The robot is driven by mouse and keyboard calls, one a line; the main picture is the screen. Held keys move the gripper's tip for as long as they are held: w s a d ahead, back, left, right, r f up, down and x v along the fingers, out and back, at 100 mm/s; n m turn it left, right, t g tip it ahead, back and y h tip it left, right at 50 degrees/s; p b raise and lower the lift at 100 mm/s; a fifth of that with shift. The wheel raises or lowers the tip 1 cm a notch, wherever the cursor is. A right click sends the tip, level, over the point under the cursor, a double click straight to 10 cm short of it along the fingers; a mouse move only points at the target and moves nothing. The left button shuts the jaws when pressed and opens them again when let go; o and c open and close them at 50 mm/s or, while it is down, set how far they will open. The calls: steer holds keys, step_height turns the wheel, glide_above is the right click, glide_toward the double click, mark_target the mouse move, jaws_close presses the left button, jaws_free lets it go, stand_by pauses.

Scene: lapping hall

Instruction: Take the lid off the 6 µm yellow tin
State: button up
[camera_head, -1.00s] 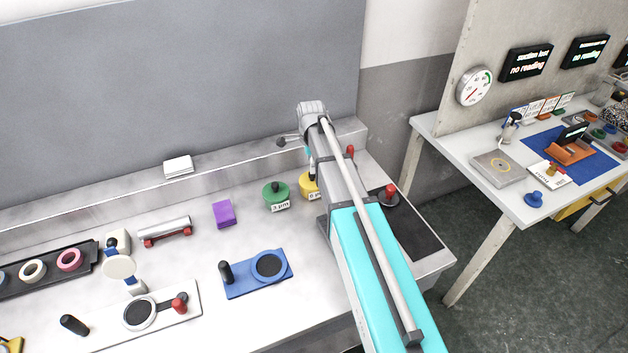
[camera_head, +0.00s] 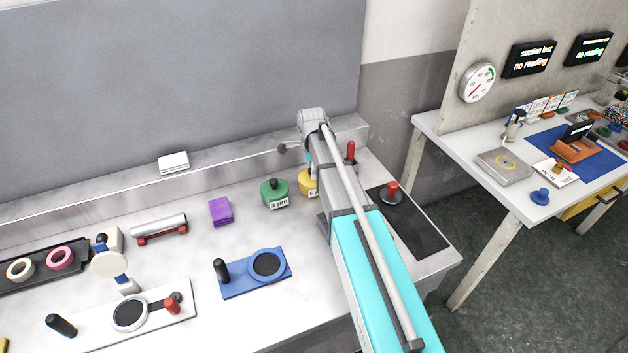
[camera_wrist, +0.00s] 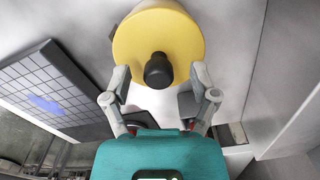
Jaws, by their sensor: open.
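The yellow tin (camera_head: 308,183) stands on the bench, mostly hidden behind my arm in the head view. In the wrist view its round yellow lid (camera_wrist: 150,38) with a black knob (camera_wrist: 158,70) fills the upper middle. The lid is on the tin. My gripper (camera_wrist: 160,80) is open, with one finger on each side of the knob as seen in the picture. Nothing is between the fingertips except the view of the knob, and I cannot tell the remaining distance.
A green tin (camera_head: 273,193) marked 3 µm stands just left of the yellow tin. A purple block (camera_head: 220,211) and a blue plate (camera_head: 256,274) lie further left. A red-handled piece (camera_head: 392,193) sits on a dark mat (camera_head: 418,225) to the right.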

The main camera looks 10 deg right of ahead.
steer(key=shift+f, duration=0.15)
stand_by(0.5)
jaws_close()
